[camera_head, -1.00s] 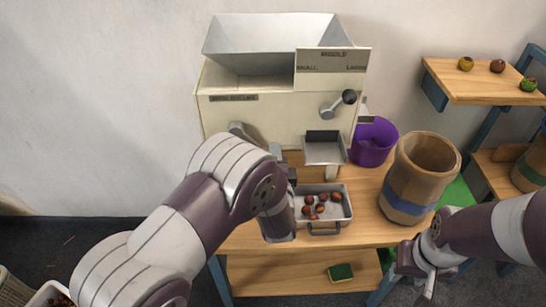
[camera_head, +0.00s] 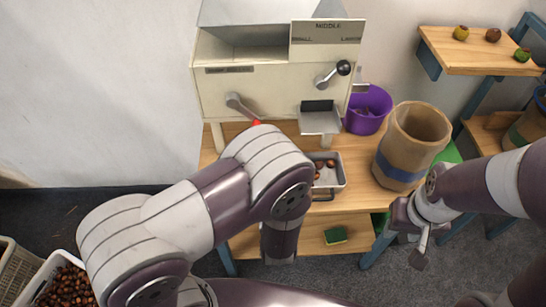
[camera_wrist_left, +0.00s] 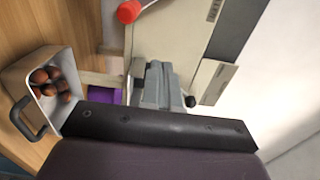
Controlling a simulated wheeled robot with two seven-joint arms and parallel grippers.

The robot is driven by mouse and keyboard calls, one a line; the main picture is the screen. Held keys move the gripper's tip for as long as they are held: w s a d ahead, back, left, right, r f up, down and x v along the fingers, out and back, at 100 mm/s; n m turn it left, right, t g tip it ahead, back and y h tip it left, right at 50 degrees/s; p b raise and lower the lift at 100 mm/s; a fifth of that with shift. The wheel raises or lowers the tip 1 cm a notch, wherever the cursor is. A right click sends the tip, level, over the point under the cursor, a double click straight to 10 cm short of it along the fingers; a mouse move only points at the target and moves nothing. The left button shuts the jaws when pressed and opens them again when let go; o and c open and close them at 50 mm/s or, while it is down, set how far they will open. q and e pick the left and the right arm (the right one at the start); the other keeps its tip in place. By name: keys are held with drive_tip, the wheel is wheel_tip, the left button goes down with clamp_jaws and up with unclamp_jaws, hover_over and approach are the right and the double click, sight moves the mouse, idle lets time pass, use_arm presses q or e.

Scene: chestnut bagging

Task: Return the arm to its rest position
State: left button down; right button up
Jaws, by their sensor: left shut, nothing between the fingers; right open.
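My left arm crosses the lower left and middle of the head view. Its gripper is hidden there behind or below the arm links. In the left wrist view the left gripper's grey fingers (camera_wrist_left: 157,85) are shut with nothing between them. Beyond them are the cream machine and a tray. My right gripper (camera_head: 420,250) hangs open and empty at the right of the head view, in front of the table and below the paper bag (camera_head: 412,145).
The cream machine (camera_head: 255,92) stands on the wooden table (camera_head: 350,160). A metal tray (camera_head: 338,185) holds chestnuts; it also shows in the left wrist view (camera_wrist_left: 18,110). A purple bucket (camera_head: 362,122), a sponge (camera_head: 335,235) and a chestnut crate (camera_head: 35,280) are around. A shelf (camera_head: 470,60) stands at right.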

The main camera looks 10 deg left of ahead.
use_arm(q)
drive_tip(key=s+d+f+n+g+h, duration=0.35)
drive_tip(key=f+g, duration=0.25)
drive_tip(key=f, duration=0.4)
drive_tip(key=s+d+n+g+h, duration=0.2)
drive_tip(key=s+n+g+h, duration=0.1)
drive_tip(key=s+n+g, duration=0.3)
drive_tip(key=s+a+r+n+g+y, duration=0.1)
drive_tip(key=a+r+n+g, duration=0.3)
drive_tip(key=a+r, duration=0.7)
drive_tip(key=shift+s+a+n, duration=0.55)
drive_tip(key=shift+s+a, duration=0.1)
drive_tip(key=shift+a, duration=0.3)
drive_tip(key=shift+y, duration=0.25)
